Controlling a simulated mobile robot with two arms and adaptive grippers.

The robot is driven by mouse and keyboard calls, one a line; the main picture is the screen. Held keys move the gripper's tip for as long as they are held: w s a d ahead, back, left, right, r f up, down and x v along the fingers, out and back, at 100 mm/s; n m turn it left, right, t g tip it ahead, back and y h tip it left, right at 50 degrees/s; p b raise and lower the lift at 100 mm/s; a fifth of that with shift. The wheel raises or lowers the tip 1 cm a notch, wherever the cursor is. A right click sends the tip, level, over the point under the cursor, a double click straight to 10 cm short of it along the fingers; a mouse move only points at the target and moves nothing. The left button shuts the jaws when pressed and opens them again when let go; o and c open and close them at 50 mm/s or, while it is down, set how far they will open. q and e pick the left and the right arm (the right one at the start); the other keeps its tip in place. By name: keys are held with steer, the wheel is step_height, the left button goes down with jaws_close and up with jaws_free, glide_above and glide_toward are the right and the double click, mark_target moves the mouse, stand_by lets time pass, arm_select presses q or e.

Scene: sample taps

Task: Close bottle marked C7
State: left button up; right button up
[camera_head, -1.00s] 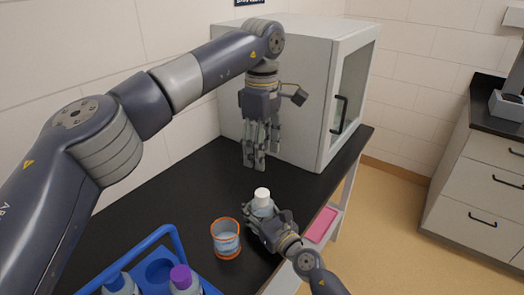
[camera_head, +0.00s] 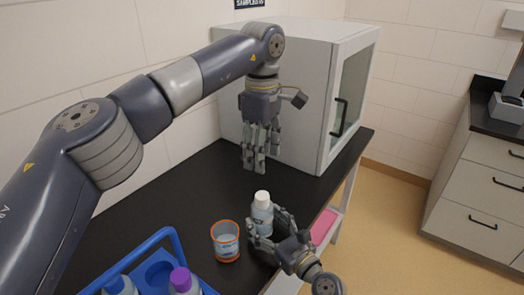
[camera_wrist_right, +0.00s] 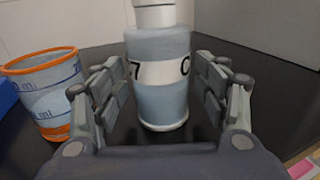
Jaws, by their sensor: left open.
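A bottle (camera_head: 262,217) with a white cap (camera_head: 262,197) stands upright on the black bench. In the right wrist view the bottle (camera_wrist_right: 162,95) shows a white label with a "7" and a partly turned "C". The cap's top is cut off there. My right gripper (camera_wrist_right: 160,85) is open, with a finger on each side of the bottle and small gaps between. In the head view my right gripper (camera_head: 268,225) reaches the bottle from the lower right. My left gripper (camera_head: 254,168) is open, empty and pointing down, behind and above the bottle.
An orange-rimmed beaker (camera_head: 225,240) stands just left of the bottle. A blue rack (camera_head: 172,243) with bottles, one purple-capped (camera_head: 181,279), is at the lower left. A white cabinet (camera_head: 285,85) stands behind. The bench's right edge is near the bottle.

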mark_target(269, 225)
steer(key=v, duration=0.5)
steer(key=shift+s+d, duration=0.2)
steer(key=shift+s, duration=0.1)
